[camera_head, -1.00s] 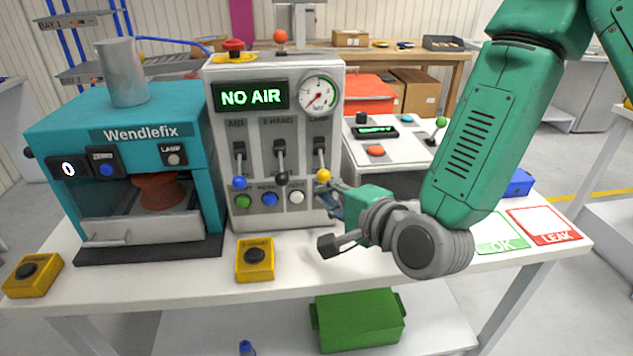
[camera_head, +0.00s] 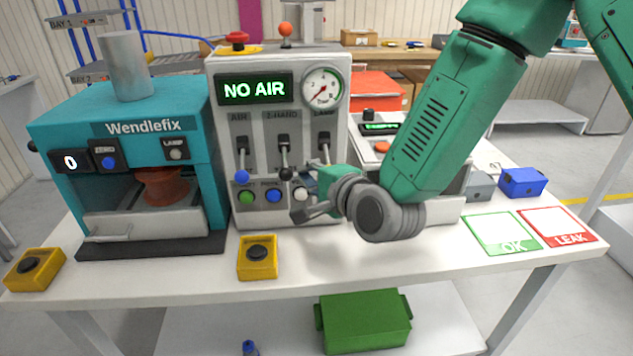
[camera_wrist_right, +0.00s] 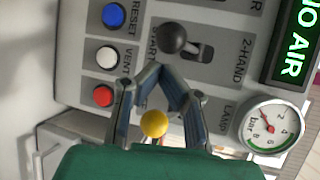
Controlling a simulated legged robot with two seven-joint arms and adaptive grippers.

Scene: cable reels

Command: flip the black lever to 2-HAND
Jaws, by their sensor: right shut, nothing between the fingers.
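The black lever (camera_head: 286,174) is the middle of three levers on the grey panel (camera_head: 236,205), under the 2-HAND label, with its knob hanging low. Its black knob (camera_wrist_right: 172,38) and slot show in the right wrist view. My right gripper (camera_head: 301,190) is in front of the panel, just right of the black knob in the head view. In the wrist view its fingertips (camera_wrist_right: 164,70) meet with nothing between them, close to the black knob but apparently apart. A yellow knob (camera_wrist_right: 153,123) shows between the finger links, behind them. My left gripper is out of view.
The blue-knobbed AIR lever (camera_head: 242,176) is left of the black one. Coloured buttons (camera_head: 274,196) sit below the levers. The display (camera_head: 254,89) reads NO AIR. A teal Wendlefix machine (camera_head: 135,110) stands at left. Yellow button boxes (camera_head: 257,262) sit at the table front.

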